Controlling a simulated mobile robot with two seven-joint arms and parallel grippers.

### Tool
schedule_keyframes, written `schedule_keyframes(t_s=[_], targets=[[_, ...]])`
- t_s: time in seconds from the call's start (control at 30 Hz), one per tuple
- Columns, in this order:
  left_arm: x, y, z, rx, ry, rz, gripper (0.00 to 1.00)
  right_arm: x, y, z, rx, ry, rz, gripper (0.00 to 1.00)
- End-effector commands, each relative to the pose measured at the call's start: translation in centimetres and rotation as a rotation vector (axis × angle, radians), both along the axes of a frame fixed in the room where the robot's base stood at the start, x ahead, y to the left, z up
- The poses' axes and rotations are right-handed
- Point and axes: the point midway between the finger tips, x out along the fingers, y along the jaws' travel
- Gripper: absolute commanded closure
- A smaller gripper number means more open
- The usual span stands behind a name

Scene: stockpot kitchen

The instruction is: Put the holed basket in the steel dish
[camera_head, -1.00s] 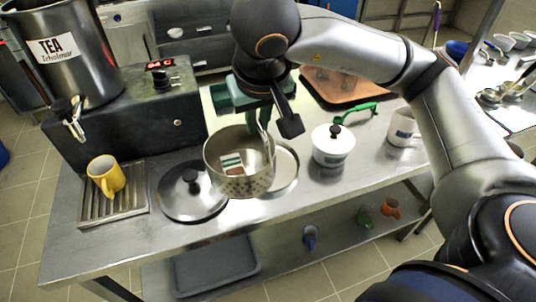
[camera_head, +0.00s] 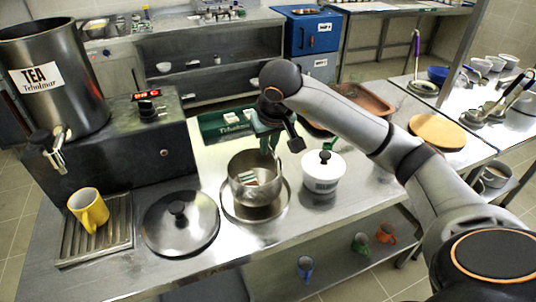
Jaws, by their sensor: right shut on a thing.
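The holed basket (camera_head: 247,196) is a round metal pot with a small striped packet inside, in the middle of the table. The steel dish (camera_head: 282,210) is a shallow round plate whose rim shows around the basket's lower part. The basket is upright over the dish; I cannot tell whether its base touches the dish. My right gripper (camera_head: 268,148) comes from above and is shut on the basket's far side; the arm partly hides the grip. My left gripper is out of view.
A lid (camera_head: 180,226) lies left of the dish, with a yellow mug (camera_head: 88,208) on a drip grate farther left. A lidded white pot (camera_head: 323,175) stands close on the right. A tea urn (camera_head: 60,85) and a green box (camera_head: 226,122) are behind.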

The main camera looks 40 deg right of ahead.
Motion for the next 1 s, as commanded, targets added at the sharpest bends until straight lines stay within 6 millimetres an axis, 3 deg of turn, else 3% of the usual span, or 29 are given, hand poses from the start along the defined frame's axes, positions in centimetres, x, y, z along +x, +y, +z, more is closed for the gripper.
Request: schedule_keyframes(t_s=[0.2, 0.47, 0.5, 0.73, 1.0], targets=[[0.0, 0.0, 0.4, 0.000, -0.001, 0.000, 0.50, -0.1, 0.2, -2.4, 0.002, 0.001, 0.002, 1.00], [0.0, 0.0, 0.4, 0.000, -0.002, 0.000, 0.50, -0.1, 0.2, -2.6, 0.002, -0.001, 0.002, 1.00], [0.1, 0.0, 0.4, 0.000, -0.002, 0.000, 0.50, -0.1, 0.2, -2.7, 0.001, 0.000, 0.003, 0.84], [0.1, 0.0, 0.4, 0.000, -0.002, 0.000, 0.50, -0.1, 0.2, -2.7, 0.001, 0.001, 0.003, 0.58], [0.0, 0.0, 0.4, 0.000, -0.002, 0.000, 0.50, -0.1, 0.2, -2.5, 0.001, 0.000, 0.003, 0.57]])
